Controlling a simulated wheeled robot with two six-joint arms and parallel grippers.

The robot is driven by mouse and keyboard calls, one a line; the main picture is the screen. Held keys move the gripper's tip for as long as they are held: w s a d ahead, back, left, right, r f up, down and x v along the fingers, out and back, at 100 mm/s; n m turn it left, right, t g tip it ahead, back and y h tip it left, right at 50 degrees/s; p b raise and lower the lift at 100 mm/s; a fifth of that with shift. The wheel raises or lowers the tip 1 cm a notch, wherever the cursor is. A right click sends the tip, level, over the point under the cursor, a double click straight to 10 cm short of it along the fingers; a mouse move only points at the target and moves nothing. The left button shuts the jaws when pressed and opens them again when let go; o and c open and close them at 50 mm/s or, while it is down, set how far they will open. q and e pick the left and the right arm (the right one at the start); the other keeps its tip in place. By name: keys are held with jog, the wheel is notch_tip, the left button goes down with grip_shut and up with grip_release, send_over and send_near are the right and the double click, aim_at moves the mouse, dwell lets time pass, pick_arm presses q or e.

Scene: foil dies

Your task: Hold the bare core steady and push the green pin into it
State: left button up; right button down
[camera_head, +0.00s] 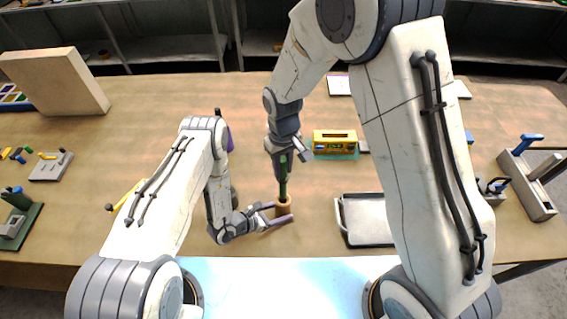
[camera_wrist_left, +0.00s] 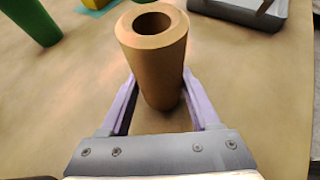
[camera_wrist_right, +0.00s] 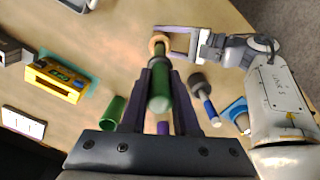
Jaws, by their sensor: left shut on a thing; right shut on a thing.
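The bare core (camera_head: 283,209) is a brown cylinder with a round hole in its top, upright on the table. My left gripper (camera_head: 282,213) is shut on it from the side; the left wrist view shows the purple fingers around the core (camera_wrist_left: 155,60), with its hole open and empty. The green pin (camera_head: 283,187) hangs upright in my right gripper (camera_head: 285,152), which is shut on it above the core. In the right wrist view the pin (camera_wrist_right: 159,90) lines up roughly with the core (camera_wrist_right: 158,42). The left wrist view shows a green end (camera_wrist_left: 145,1) above the hole, apart from it.
A yellow box (camera_head: 334,137) on a teal mat stands behind the core. A grey tray (camera_head: 370,220) lies to the right. A wooden block (camera_head: 60,80) is far left.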

aim_at(283, 160)
jog(key=shift+f, duration=4.25)
jog(key=c, duration=0.6)
grip_release()
notch_tip(283, 160, up, 12)
jog(key=shift+r, duration=3)
